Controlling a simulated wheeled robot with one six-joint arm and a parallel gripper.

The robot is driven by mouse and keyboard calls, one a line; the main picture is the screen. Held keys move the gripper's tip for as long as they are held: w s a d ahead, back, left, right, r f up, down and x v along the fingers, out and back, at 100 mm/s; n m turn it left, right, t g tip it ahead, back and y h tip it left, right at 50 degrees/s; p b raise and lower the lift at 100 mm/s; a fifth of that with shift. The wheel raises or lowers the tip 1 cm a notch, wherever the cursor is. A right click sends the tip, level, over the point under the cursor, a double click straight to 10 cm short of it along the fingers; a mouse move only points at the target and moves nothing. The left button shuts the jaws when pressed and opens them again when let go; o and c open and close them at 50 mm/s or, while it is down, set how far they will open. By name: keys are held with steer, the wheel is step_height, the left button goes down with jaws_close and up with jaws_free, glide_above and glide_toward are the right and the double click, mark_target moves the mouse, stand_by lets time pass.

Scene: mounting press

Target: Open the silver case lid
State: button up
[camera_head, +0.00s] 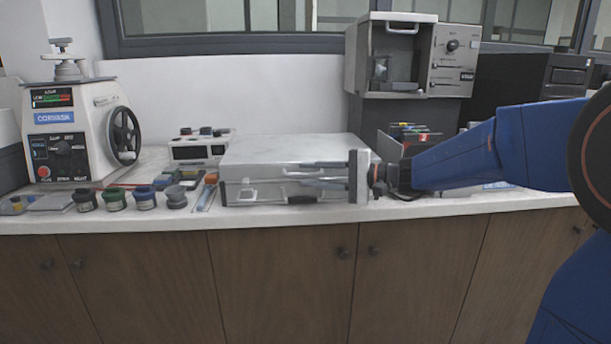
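The silver case (290,150) lies flat on the white counter in the middle of the view, with its lid down. A latch (247,193) shows at the left of its front face, and a dark handle (302,200) shows low on the front. My gripper (294,173) reaches in from the right, with its fingers pointing left across the case's front. The fingers look apart, with nothing seen between them. They cover part of the case's front right side. Whether they touch the case cannot be told.
A white machine with a handwheel (75,135) stands at the left. Several small jars (115,199) and tools lie left of the case. A small white device (200,148) is behind them. A grey oven-like unit (412,55) stands back right. The counter's front edge (290,216) is close below the case.

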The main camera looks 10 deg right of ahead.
steer(key=shift+x, duration=0.95)
steer(key=shift+c, duration=0.6)
jaws_close()
